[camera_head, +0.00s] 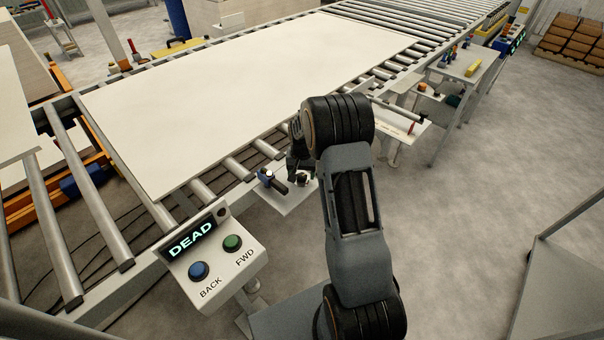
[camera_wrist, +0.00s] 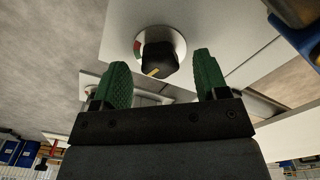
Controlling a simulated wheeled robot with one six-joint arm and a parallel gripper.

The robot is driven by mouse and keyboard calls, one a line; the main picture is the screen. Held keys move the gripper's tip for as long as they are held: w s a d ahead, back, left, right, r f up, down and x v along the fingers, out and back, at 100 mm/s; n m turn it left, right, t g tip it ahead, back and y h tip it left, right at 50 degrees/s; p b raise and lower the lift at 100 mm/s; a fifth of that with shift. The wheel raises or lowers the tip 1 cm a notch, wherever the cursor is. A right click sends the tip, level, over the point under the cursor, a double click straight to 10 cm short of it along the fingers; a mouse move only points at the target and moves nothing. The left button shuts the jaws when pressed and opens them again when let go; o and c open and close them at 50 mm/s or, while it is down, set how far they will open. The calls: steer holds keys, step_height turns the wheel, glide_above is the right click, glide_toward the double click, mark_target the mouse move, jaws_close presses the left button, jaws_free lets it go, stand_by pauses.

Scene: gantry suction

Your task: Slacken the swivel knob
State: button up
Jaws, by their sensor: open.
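The swivel knob (camera_wrist: 158,60) is black with a yellow pointer line. It sits on a round silver dial (camera_wrist: 178,42) with red and green marks at its left edge. My gripper (camera_wrist: 161,60) has green finger pads, parted, one on each side of the knob in the wrist view. There are visible gaps between pads and knob, and I cannot tell how far the fingertips are from it in depth. In the head view my gripper (camera_head: 297,150) is partly hidden by my arm, above a small grey shelf (camera_head: 290,203) beside the conveyor. A dark knob-like part shows there.
A blue-and-black handled fitting (camera_head: 268,178) stands on the same shelf, close left of my gripper. A control box (camera_head: 216,256) reading DEAD has blue and green buttons. A large white panel (camera_head: 250,85) lies on the rollers. The floor on the right is mostly clear.

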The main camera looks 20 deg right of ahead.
steer(key=shift+f, duration=0.35)
steer(key=c, duration=0.9)
steer(key=shift+n, duration=0.3)
steer(key=n+b, duration=0.1)
steer(key=n, duration=0.1)
steer(key=shift+n, duration=0.3)
steer(key=shift+n+b, duration=0.7)
steer(key=shift+n, duration=0.9)
